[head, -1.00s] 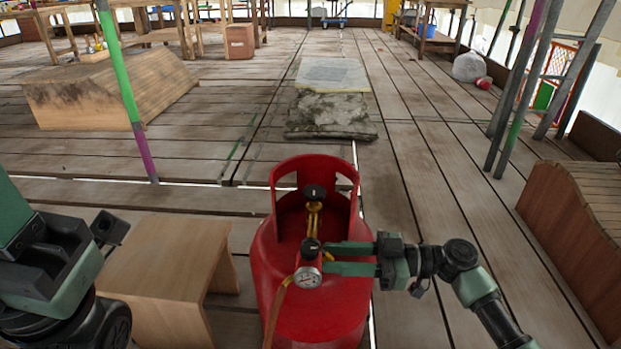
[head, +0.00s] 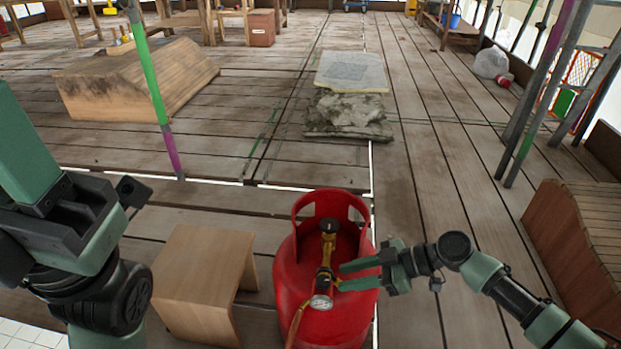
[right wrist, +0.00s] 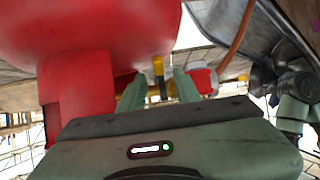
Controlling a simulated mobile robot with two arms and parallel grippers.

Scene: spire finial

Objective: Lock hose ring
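A red gas cylinder (head: 350,318) stands on the floor with a brass valve and regulator (head: 326,262) inside its collar. A round pressure gauge (head: 320,302) and an orange-brown hose (head: 297,326) are at the regulator's near end. My right gripper (head: 343,275) is just right of the regulator, its two green fingers apart. In the right wrist view the fingers (right wrist: 160,88) stand either side of a narrow yellow and black part (right wrist: 158,68), with gaps visible. I cannot make out the hose ring clearly. My left arm shows at the left, but its fingers do not.
A wooden stool (head: 205,280) stands left of the cylinder. A slatted wooden bench (head: 580,235) is at the right. Stacked slabs (head: 347,115) lie ahead, with a wooden ramp block (head: 140,80) beyond a striped pole (head: 152,85). Plank floor right of the slabs is clear.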

